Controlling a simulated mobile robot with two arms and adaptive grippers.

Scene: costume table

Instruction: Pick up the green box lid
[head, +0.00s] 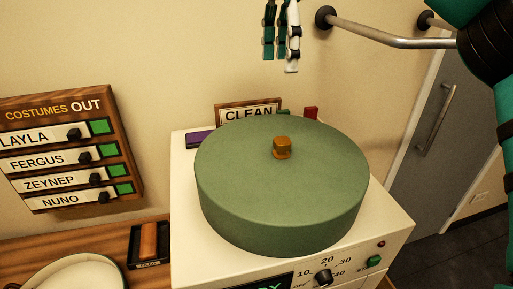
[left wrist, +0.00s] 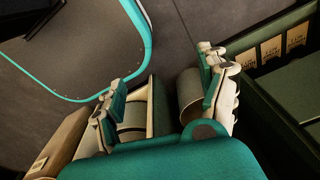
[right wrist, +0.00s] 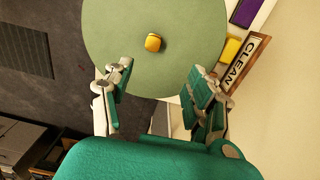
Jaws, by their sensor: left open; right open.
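The green lid (head: 250,195) is round with a deep side wall and a small orange knob (head: 282,148) on top. It rests on a white machine (head: 390,235). In the right wrist view the lid (right wrist: 110,30) fills the top middle, with its knob (right wrist: 153,42) ahead of the fingers. My right gripper (head: 280,60) is above and behind the lid in the head view, apart from it. Its fingers (right wrist: 157,85) are open and empty. My left gripper (left wrist: 163,95) is open and away from the lid; it shows only in its wrist view.
A wooden CLEAN sign (head: 248,113) stands behind the lid, with a purple item (head: 200,139) at the machine's back left. A COSTUMES OUT board (head: 70,150) hangs at left. A metal rail (head: 390,36) crosses the upper right. Dark green crates (left wrist: 285,70) are near my left gripper.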

